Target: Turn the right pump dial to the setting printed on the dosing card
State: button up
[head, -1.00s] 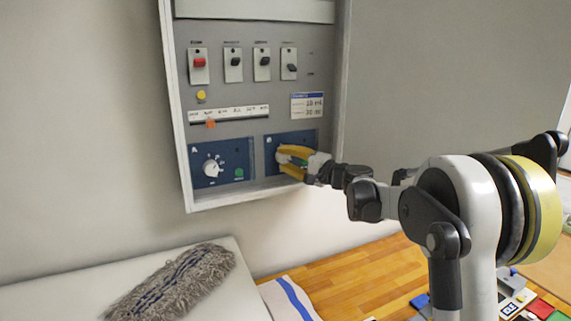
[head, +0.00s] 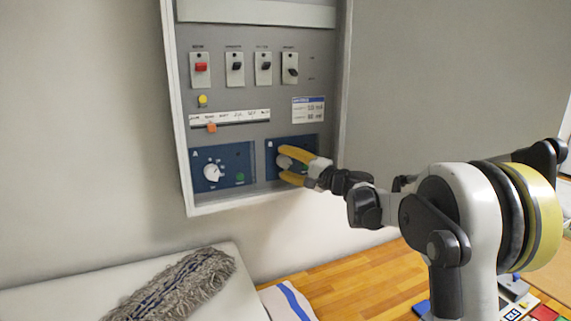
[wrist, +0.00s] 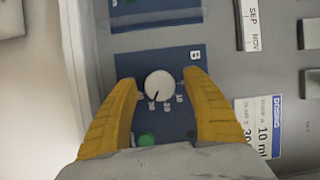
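The right pump dial (wrist: 159,84) is a round white knob on the blue panel marked B (head: 310,143). My gripper (wrist: 161,92) is open, with one yellow finger on each side of the knob and a gap on both sides. In the head view the knob (head: 284,162) shows between the fingers. The dosing card (wrist: 257,125) is white with a blue header. Its upper row reads 10 ml; its lower row is partly cut off, starting with 30.
The left dial (head: 212,171) sits on blue panel A. Above are several switches (head: 235,68), a yellow button (head: 202,101) and a slider with an orange tab (head: 211,127). A green button (wrist: 146,140) is close by the left finger. A mop head (head: 180,287) lies below.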

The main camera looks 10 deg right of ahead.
jog(key=v, duration=1.2)
jog(key=shift+f, duration=0.1)
